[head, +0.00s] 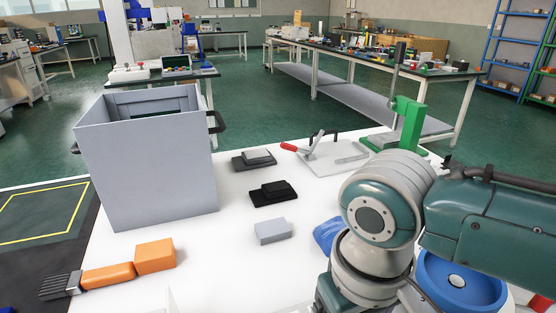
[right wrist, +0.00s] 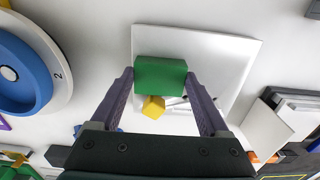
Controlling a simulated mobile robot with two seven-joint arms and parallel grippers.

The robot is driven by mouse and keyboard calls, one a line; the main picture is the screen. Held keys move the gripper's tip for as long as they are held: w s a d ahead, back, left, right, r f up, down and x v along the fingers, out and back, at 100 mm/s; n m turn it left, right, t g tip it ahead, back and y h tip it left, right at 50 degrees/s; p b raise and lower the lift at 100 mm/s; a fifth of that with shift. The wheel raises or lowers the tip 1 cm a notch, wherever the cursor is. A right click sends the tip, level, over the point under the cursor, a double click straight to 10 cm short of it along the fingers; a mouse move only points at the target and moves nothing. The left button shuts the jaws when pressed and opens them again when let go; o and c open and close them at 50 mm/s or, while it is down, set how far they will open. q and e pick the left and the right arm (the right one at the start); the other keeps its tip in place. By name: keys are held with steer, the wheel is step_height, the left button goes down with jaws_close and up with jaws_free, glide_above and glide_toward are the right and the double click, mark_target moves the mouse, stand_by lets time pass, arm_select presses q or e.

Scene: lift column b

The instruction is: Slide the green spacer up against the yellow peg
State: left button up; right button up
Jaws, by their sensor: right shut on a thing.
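The green spacer (right wrist: 164,74) is a block between the fingertips of my right gripper (right wrist: 160,80) in the right wrist view. The fingers are shut on its two ends. The yellow peg (right wrist: 153,107) shows just below the spacer in that view, between the fingers and left of their middle. Its edge meets the spacer's in the picture, but I cannot tell whether they touch. A pale square plate (right wrist: 226,62) lies under them. In the head view my right arm stands in front and I see neither spacer nor peg. My left gripper is in neither view.
A blue round dish (right wrist: 18,75) with a white rim stands left in the wrist view. In the head view a grey box (head: 150,170), an orange-handled brush (head: 105,277), a grey block (head: 272,232) and a clamp fixture (head: 335,155) stand on the white table (head: 225,265).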

steer(key=shift+w, duration=0.1)
steer(key=o, duration=1.5)
step_height(320, 180, up, 10)
steer(key=p, duration=0.3)
